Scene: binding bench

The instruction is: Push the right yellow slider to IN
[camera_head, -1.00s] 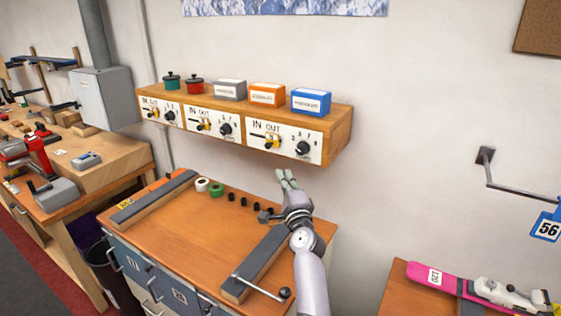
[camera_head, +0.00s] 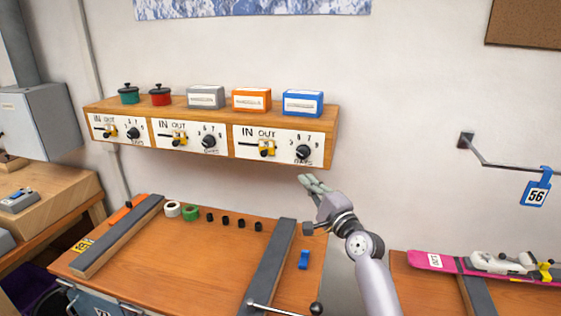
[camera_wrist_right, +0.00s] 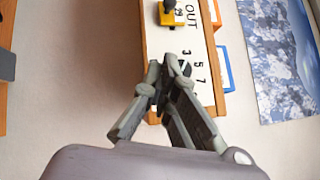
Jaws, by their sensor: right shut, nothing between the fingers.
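The right yellow slider (camera_head: 267,148) sits in its slot on the right white panel (camera_head: 247,150) of the wooden shelf box, under the end of the word OUT. In the right wrist view the yellow slider (camera_wrist_right: 172,18) shows at the top, beside the word OUT. My right gripper (camera_head: 306,180) is shut and empty, below the panel's black dial (camera_head: 303,152) and apart from the slider. In the right wrist view its fingertips (camera_wrist_right: 168,62) meet in front of the dial's numbers and partly hide the dial. My left gripper is in no view.
Two more panels with a middle yellow slider (camera_head: 179,140) and a left yellow slider (camera_head: 109,132) stand to the left. Pots and boxes, such as a blue box (camera_head: 303,103), sit on top. A workbench (camera_head: 190,250) lies below.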

